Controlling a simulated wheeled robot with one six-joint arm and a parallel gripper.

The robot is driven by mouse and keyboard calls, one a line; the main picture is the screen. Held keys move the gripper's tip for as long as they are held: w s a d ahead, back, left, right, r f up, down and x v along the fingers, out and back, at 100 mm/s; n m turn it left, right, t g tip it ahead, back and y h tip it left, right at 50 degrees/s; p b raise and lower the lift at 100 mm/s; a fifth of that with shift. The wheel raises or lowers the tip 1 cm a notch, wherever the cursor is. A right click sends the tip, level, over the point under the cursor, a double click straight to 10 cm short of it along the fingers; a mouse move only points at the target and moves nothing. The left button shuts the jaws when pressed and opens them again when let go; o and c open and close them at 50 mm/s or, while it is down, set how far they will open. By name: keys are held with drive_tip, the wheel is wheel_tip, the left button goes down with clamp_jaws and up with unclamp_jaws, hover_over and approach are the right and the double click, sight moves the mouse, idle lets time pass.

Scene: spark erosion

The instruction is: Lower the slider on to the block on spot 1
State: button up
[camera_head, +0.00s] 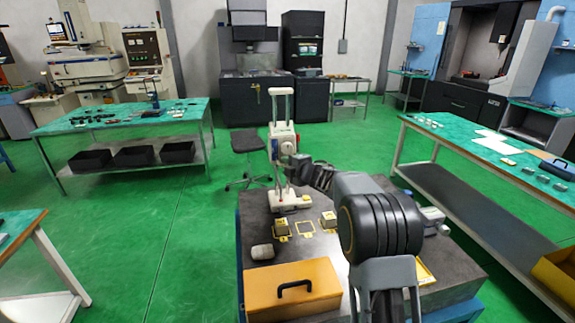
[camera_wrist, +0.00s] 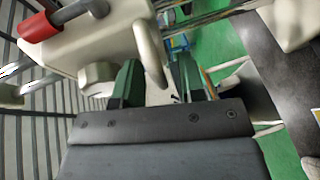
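The measuring stand has a white base (camera_head: 289,199) and two upright columns. Its pale slider (camera_head: 284,146) sits partway up the columns, well above the table blocks. In the wrist view the slider's white body (camera_wrist: 105,42) fills the upper left, with a red-ended knob (camera_wrist: 40,26) and a curved white lever (camera_wrist: 150,52). My gripper (camera_wrist: 157,62) is at the slider; its dark green fingers stand apart, with the lever in front of the gap. Contact is unclear. One block (camera_head: 281,227) stands on the left marked spot and another (camera_head: 329,219) on the right one. Spot numbers are unreadable.
An empty yellow-outlined spot (camera_head: 305,228) lies between the blocks. A pale rounded object (camera_head: 262,252) and an orange case (camera_head: 292,296) with a black handle stand nearer on the dark table (camera_head: 252,222). My arm hides part of the table's right side. A stool (camera_head: 246,143) stands behind.

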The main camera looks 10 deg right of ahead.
drive_tip(key=shift+w, duration=0.15)
clamp_jaws()
wheel_tip(320, 180, down, 10)
drive_tip(key=b, duration=0.7)
drive_tip(key=shift+r+b, duration=0.25)
drive_tip(key=shift+b, duration=0.05)
drive_tip(key=shift+c, duration=0.3)
unclamp_jaws()
drive_tip(key=shift+o, duration=0.3)
drive_tip(key=shift+r, duration=0.15)
drive_tip(key=b+v, duration=0.1)
drive_tip(key=v, duration=1.3)
drive_tip(key=shift+a, duration=0.2)
